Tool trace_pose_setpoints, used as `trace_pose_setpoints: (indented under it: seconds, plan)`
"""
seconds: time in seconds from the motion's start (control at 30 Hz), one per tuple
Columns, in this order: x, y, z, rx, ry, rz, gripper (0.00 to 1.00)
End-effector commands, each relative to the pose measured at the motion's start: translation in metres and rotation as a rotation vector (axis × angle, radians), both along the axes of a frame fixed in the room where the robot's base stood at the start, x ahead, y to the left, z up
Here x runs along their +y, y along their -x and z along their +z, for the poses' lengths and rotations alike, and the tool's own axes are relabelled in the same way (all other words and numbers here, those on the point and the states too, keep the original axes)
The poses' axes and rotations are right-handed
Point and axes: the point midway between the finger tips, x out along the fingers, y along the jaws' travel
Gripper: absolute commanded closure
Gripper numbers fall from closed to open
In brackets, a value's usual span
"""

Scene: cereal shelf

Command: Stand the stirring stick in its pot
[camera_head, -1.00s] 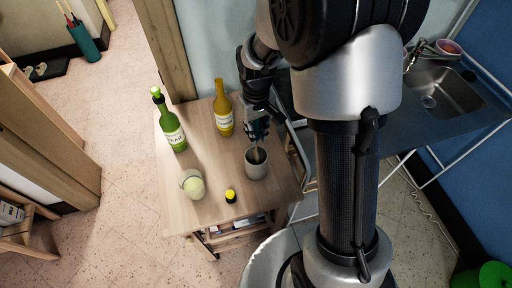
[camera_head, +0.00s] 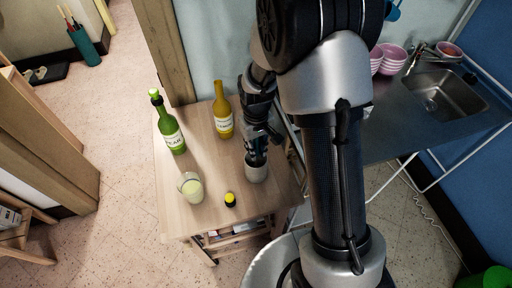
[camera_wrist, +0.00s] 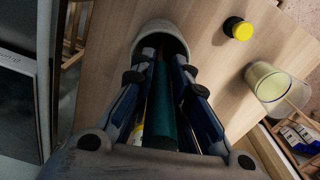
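The grey pot (camera_head: 256,174) stands upright on the small wooden table, near its right side. My gripper (camera_head: 256,158) points down right at the pot's mouth and covers most of it. In the wrist view the pot's pale rim (camera_wrist: 160,25) curves just past the tips of my gripper (camera_wrist: 164,57). A dark teal length, which looks like the stirring stick (camera_wrist: 162,105), runs between the two fingers towards the pot's mouth. The fingers appear closed around it. Its lower end is hidden, and in the head view my gripper hides the stick.
On the table (camera_head: 218,165) stand a green bottle (camera_head: 171,130), a yellow bottle (camera_head: 222,115), a glass of pale liquid (camera_head: 191,188) and a small yellow-capped jar (camera_head: 230,199) close to the pot. A sink counter (camera_head: 410,115) with pink bowls (camera_head: 390,58) lies right.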

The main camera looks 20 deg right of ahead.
Motion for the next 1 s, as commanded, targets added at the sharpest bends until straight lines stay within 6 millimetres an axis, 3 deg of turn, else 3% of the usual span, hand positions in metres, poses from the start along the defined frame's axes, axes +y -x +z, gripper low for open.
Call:
trace_pose_setpoints:
  seconds: [0.3,0.67,0.77,1.0]
  plan:
    - [0.000,0.000,-0.001,0.001,0.000,0.000,0.64]
    - [0.000,0.000,0.004,0.000,0.000,0.000,0.64]
    - [0.000,-0.001,0.016,-0.002,0.000,0.000,0.64]
    - [0.000,-0.001,0.069,-0.005,0.000,0.000,0.64]
